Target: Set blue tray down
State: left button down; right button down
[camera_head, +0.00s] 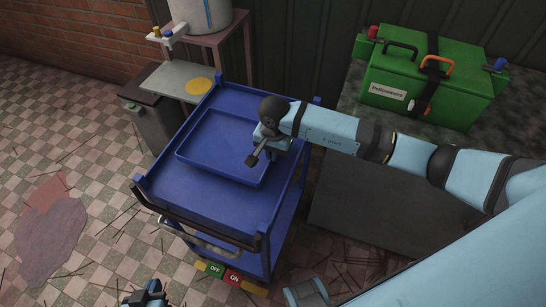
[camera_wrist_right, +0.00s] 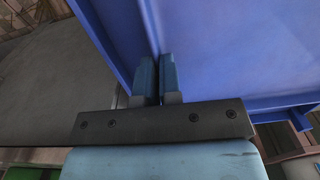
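The blue tray (camera_head: 215,140) is shallow and rectangular. In the head view it lies flat over the top deck of the blue cart (camera_head: 165,187); I cannot tell whether it rests fully on the deck. My right gripper (camera_head: 256,157) is at the tray's right side. In the right wrist view its two blue fingers (camera_wrist_right: 156,78) are close together with the tray's wall (camera_wrist_right: 225,50) running in between them. The arm hides part of the tray's right edge. My left gripper (camera_head: 147,294) is at the bottom edge, away from the tray, and its fingers are unclear.
A green case (camera_head: 425,85) stands on a dark counter (camera_head: 355,180) at the right. A grey bin (camera_head: 150,120) and a small shelf with a yellow disc (camera_head: 198,86) are behind the cart's left. OFF and ON labels (camera_head: 224,275) lie by the cart's front.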

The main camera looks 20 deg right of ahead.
notch_tip(320, 180, down, 3)
jog(key=shift+r, duration=0.2)
jog(key=shift+f, duration=0.15)
jog(key=c, duration=1.3)
grip_release()
